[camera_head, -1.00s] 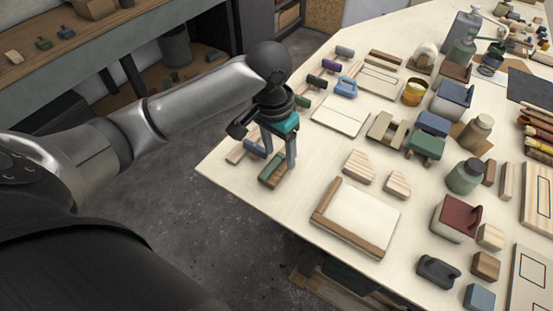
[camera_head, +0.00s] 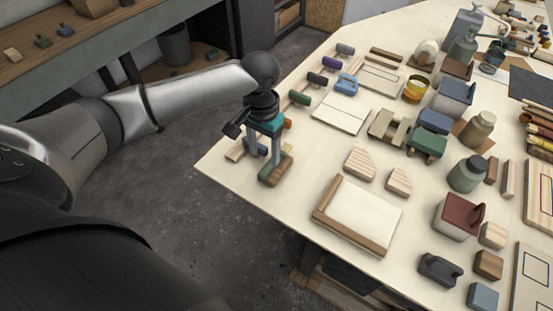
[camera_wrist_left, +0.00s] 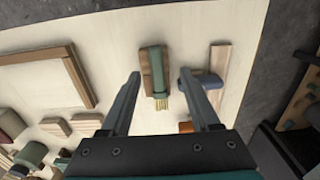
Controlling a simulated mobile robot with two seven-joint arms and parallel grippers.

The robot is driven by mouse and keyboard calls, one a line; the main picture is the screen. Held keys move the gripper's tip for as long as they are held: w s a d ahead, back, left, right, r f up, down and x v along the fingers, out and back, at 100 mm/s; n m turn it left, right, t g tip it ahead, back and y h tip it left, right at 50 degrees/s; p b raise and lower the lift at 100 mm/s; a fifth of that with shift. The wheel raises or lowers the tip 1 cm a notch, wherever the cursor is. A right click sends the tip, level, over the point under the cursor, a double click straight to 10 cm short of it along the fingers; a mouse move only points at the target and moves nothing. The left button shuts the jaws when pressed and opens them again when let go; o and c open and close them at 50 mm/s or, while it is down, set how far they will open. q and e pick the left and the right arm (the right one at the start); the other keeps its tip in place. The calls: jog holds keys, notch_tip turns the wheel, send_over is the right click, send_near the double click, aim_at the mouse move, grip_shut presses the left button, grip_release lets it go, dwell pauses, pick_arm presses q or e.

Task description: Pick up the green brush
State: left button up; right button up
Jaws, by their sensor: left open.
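The green brush (camera_wrist_left: 158,72) lies along a brown wooden block, its pale bristles pointing toward my gripper in the left wrist view. In the head view it (camera_head: 270,172) is near the table's left corner, partly hidden by a finger. My left gripper (camera_head: 265,158) is open and points down over this corner. In the left wrist view, the brush appears between the two fingertips of the left gripper (camera_wrist_left: 159,74), with gaps on both sides. I cannot tell how far the tips are above the table. My right gripper is not in view.
A blue-handled tool (camera_wrist_left: 205,80) beside a wooden strip (camera_wrist_left: 218,70) lies close to one finger. A wood-edged white board (camera_head: 362,213) lies to the right. The table edge is near the brush.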

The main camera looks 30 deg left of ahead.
aim_at(268, 168)
pick_arm(q)
jog(key=f, duration=0.5)
jog(key=shift+w+d+f+b, duration=0.15)
jog(key=shift+d+b, duration=0.1)
jog(key=shift+b, duration=0.15)
grip_shut()
